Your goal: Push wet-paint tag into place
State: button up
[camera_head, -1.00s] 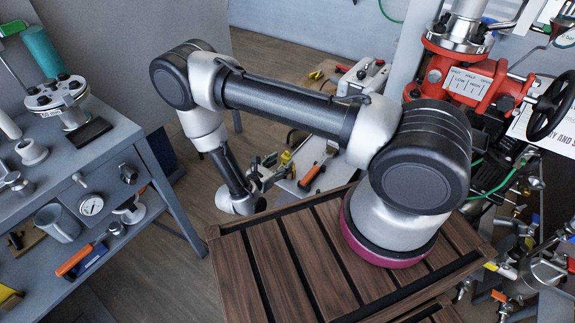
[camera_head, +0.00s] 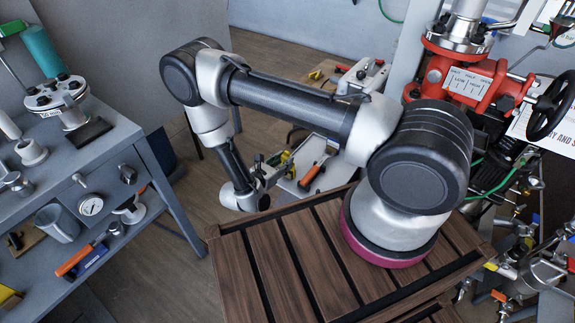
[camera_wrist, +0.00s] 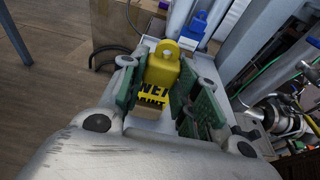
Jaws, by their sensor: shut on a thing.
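The yellow wet-paint tag (camera_wrist: 163,68) shows in the wrist view with black "WET PAINT" lettering on its lower part. My gripper (camera_wrist: 160,88) is shut on it, with the green finger pads on either side. The tag's lower edge is partly hidden by my gripper. In the head view my gripper (camera_head: 270,169) is small, at the end of the arm beyond the slatted wooden top, with a bit of yellow beside it. I cannot tell there whether the tag touches anything.
A pale bench (camera_head: 315,165) holds an orange-handled tool (camera_head: 311,176). In the wrist view a blue item (camera_wrist: 193,27) stands behind the tag. A red valve (camera_head: 465,82) with a black handwheel (camera_head: 551,106) stands right. A grey workbench (camera_head: 95,150) stands left; floor lies between.

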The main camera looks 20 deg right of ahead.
notch_tip(320, 180, up, 6)
dwell(0.6)
